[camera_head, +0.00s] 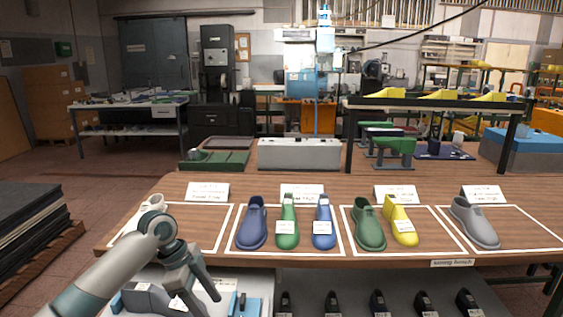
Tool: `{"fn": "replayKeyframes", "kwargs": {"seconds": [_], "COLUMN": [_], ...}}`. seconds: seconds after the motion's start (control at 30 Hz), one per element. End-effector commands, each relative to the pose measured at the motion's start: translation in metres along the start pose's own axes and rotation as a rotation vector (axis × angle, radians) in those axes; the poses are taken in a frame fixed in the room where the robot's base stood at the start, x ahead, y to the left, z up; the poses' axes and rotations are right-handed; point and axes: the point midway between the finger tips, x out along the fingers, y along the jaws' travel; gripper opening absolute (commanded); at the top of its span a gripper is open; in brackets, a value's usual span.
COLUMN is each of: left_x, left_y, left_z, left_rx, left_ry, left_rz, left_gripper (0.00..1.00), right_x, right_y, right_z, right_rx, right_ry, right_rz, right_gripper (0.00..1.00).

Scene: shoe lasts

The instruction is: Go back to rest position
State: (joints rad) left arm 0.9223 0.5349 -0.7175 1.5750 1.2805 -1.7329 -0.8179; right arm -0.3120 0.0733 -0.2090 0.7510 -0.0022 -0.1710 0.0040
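My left arm comes in from the lower left, and its gripper (206,303) hangs in front of the table's front edge, fingers pointing down and apart with nothing between them. My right gripper is not in view. On the wooden table, a pale last (150,203) lies in the leftmost white-outlined area, partly hidden by my arm. The second area holds a blue last (251,228), a green last (287,215) and another blue last (323,215). The third holds a green last (368,228) and a yellow last (399,215). A grey last (474,222) is in the rightmost area.
White cards (208,192) stand behind the areas. A lower shelf (350,280) under the table edge holds several dark shoes (377,303) and blue items near my gripper. A grey box (299,154) and a raised rack (437,104) stand at the back of the table.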

Motion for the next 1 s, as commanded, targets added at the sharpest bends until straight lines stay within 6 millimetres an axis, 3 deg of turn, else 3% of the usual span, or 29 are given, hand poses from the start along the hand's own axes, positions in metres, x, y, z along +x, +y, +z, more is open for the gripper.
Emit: {"fn": "replayKeyframes", "kwargs": {"seconds": [0.37, 0.7, 1.0], "left_x": [0.068, 0.155, 0.2], "left_y": [0.036, 0.108, 0.18], "left_z": [-0.002, 0.001, 0.015], "left_rx": [-0.077, -0.278, -0.531], "left_ry": [0.003, 0.03, 0.055], "left_rz": [-0.019, -0.088, -0.176], "left_gripper": [0.56, 0.56, 0.56], "right_x": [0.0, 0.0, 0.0], "right_y": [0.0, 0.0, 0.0], "right_z": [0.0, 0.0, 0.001], "right_rx": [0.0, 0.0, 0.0], "right_ry": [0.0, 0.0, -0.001], "right_rz": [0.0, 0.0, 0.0], "right_gripper": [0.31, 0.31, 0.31]}}
